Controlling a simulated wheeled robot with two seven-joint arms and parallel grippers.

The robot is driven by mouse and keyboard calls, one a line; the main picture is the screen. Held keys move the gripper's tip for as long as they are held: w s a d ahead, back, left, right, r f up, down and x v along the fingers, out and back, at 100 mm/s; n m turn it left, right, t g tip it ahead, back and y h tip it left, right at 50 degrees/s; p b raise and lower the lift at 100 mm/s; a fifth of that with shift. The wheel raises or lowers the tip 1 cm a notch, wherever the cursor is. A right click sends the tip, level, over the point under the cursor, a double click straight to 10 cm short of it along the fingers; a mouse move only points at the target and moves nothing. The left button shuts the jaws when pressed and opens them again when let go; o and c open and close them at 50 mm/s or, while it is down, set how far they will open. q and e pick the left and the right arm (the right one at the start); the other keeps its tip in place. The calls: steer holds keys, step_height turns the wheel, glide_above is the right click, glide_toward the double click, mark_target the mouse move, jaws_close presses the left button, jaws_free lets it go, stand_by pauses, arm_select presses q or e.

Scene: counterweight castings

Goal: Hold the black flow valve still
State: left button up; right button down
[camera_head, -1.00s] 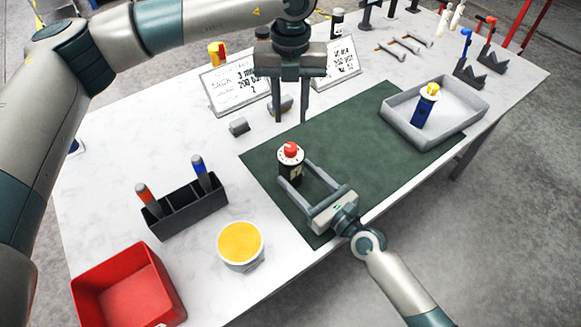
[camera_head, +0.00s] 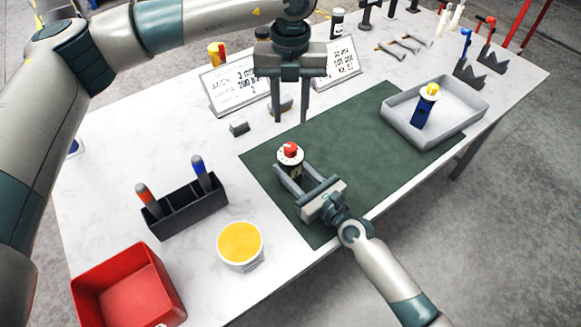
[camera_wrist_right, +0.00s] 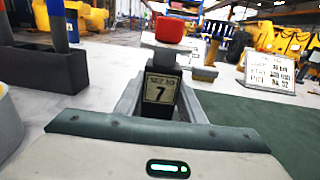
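The black flow valve (camera_head: 291,168), a dark body with a red knob on top, stands upright on the green mat (camera_head: 350,140). In the right wrist view the valve (camera_wrist_right: 160,88) shows a label with a 7, and its red knob is above the fingers. My right gripper (camera_head: 291,170) reaches in low from the front. Its fingers lie along both sides of the valve's body and look closed on it; the contact faces are hidden. My left gripper (camera_head: 290,118) points down behind the valve, open and empty, apart from it.
A grey tray (camera_head: 463,123) with a blue, yellow-topped valve (camera_head: 424,107) is at right. A black holder (camera_head: 187,211), yellow-filled tub (camera_head: 240,262) and red bin (camera_head: 160,290) stand left. Signs (camera_head: 237,89) and a small grey block (camera_head: 239,127) are behind. The mat's middle is clear.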

arm_select(q)
steer(key=shift+o, duration=0.7)
steer(key=s+a+f+n+g+h, duration=0.1)
steer(key=s+f+n+g+h, duration=0.3)
steer(key=s+f+g+h, duration=0.35)
steer(key=n+t+h, duration=0.5)
steer(key=n+h, duration=0.5)
steer(key=n, duration=0.2)
glide_toward(297, 149)
steer(key=shift+d+f, duration=0.1)
steer(key=shift+f, duration=0.1)
steer(key=shift+d, duration=0.15)
steer(key=d, duration=0.4)
steer(key=s+d, duration=0.1)
steer(key=d, duration=0.6)
steer(key=shift+s+d, duration=0.3)
steer(key=shift+c, duration=0.4)
steer(key=c, duration=1)
